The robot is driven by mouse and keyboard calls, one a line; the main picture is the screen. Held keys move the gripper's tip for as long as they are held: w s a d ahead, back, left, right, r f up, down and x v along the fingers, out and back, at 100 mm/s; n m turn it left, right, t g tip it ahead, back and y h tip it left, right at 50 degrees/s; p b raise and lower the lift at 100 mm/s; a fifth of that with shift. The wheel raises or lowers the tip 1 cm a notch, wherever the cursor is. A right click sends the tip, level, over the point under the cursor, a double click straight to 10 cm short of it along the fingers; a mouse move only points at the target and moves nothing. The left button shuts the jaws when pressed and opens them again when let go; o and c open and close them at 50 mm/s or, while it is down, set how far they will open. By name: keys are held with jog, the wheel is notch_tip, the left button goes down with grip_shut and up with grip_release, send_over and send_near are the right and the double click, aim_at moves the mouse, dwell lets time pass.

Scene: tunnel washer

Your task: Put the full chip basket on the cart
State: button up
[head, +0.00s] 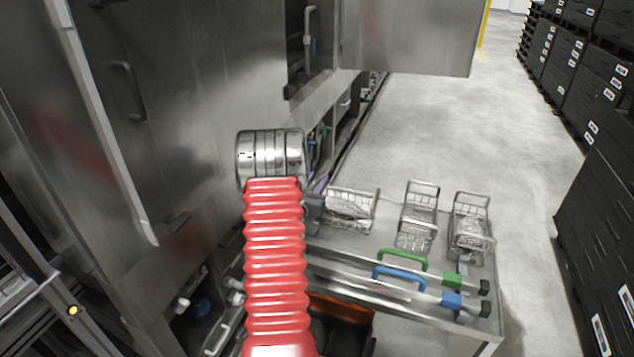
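A wire basket (350,208) with greyish contents is at the left of the metal cart top (385,258). I cannot tell whether it rests on the cart or hangs just above it. A second wire basket (416,225) stands at the middle and looks mostly empty. A third wire basket (470,228) with greyish contents stands at the right. My gripper (315,206) shows only as a dark part beside the left end of the left basket. My red-sleeved arm hides the rest. I cannot see whether its fingers hold that basket.
Tools with green (403,257) and blue (398,274) handles lie along the cart's near side. The steel washer (180,110) stands at the left, with an open panel (408,35) above. Black crates (610,160) line the right. The floor behind the cart is clear.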

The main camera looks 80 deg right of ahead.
jog(key=w+a, duration=0.1)
jog(key=a, duration=1.1)
dwell(0.9)
jog(key=w+a+r+m+g+y, duration=0.3)
jog(key=a+r+m+g+y, duration=0.15)
jog(key=a+r+m, duration=0.8)
jog(key=w+a+r+m+t+y, duration=0.1)
jog(key=a+t+y, duration=0.3)
jog(key=a, duration=1.2)
jog(key=w+a+r+m+t+y, duration=0.1)
jog(key=w+a+m+t+y, duration=0.1)
jog(key=a, duration=1.5)
jog(key=w+a+r+m+t+y, duration=0.2)
jog(key=w+a+t+y, duration=0.3)
jog(key=a, duration=1.1)
jog(key=shift+a+t+y, duration=0.25)
jog(key=shift+t+y, duration=0.1)
jog(key=shift+y, duration=0.9)
